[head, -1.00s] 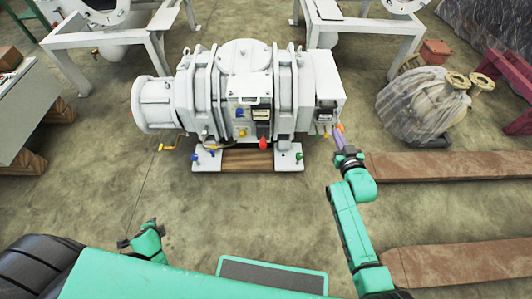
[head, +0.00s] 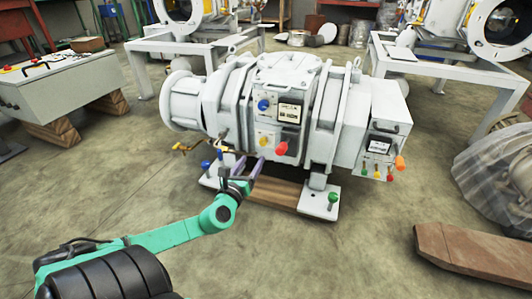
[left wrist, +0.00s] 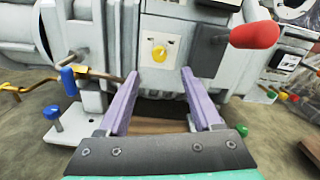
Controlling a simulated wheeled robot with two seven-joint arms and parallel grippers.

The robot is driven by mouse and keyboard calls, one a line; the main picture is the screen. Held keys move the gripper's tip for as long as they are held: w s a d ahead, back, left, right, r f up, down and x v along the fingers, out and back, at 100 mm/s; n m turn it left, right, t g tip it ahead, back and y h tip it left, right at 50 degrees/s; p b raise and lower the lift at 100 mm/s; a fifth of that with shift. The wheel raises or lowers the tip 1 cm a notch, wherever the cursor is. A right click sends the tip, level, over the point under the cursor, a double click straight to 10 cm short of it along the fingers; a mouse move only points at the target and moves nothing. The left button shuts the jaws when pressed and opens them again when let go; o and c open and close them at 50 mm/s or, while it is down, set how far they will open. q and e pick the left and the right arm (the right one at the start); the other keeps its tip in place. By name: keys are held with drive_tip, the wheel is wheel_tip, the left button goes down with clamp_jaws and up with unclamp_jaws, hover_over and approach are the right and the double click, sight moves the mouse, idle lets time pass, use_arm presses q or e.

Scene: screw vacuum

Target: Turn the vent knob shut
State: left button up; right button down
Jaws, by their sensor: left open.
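The grey-white vacuum machine (head: 335,125) stands on a wooden base. Its front carries a blue knob (head: 264,105), a yellow knob (head: 264,142) and a red knob (head: 281,148); I cannot tell which is the vent knob. My left gripper (head: 247,161) is open and empty, low in front of the machine, its purple fingers pointing at it. In the left wrist view, the yellow knob (left wrist: 159,53) shows just beyond and between the fingertips (left wrist: 160,73), apart from them. The red knob (left wrist: 254,35) is to the right of the fingers. My right gripper is out of view.
Left of the fingers are a blue-handled valve (left wrist: 68,80) and a yellow handle (head: 186,148). An orange knob (head: 400,163) sticks out at the machine's right end. A grey cabinet (head: 70,92) stands left; a brown beam (head: 475,258) lies right.

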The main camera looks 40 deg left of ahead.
sight(262, 144)
use_arm(q)
drive_tip(key=b+x, duration=0.3)
drive_tip(key=x, duration=0.6)
drive_tip(key=shift+w+a+f+b, duration=0.15)
drive_tip(key=shift+w+a+b, duration=0.1)
drive_tip(key=shift+w+b, duration=0.1)
drive_tip(key=shift+w, duration=0.2)
clamp_jaws()
